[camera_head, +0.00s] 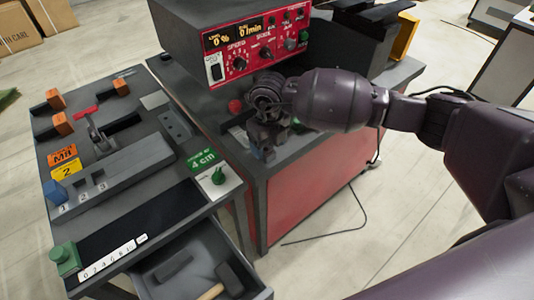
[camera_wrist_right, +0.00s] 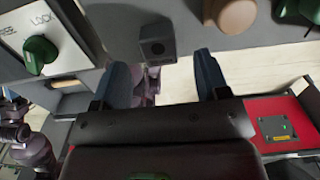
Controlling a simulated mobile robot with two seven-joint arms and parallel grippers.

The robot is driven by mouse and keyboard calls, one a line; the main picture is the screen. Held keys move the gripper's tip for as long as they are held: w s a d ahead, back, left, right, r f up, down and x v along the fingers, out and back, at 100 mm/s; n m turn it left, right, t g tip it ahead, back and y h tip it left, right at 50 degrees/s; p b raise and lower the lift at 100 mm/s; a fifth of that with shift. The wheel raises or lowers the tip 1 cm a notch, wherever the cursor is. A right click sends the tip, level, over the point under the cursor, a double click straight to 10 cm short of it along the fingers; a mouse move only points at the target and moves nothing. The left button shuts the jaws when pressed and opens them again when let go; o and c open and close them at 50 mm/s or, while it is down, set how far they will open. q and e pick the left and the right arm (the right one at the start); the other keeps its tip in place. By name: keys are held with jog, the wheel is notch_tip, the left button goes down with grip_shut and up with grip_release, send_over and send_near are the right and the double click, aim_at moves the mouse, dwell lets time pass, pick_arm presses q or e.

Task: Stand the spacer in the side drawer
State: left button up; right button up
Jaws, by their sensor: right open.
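The side drawer (camera_head: 252,278) stands open below the bench in the head view. In it lie a dark block (camera_head: 172,267) and a hammer (camera_head: 228,282) with a wooden handle. No part is marked as the spacer, so I cannot tell whether this block is it. My right gripper (camera_head: 264,150) is beside the red control panel, right of the bench. In the right wrist view its two blue fingers (camera_wrist_right: 166,80) are apart, with nothing visible between them. My left gripper is out of view.
The bench (camera_head: 55,205) carries a lever, orange-ended parts and a green knob (camera_head: 218,176). The knob's LOCK plate (camera_wrist_right: 75,35) shows in the right wrist view. The feeder control box (camera_head: 185,45) and its red cabinet (camera_head: 310,185) stand right of the bench.

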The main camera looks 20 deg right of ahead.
aim_at(268, 151)
notch_tip(268, 151, down, 3)
jog(key=shift+f, duration=0.15)
jog(key=shift+w, duration=0.1)
jog(key=c, duration=1.1)
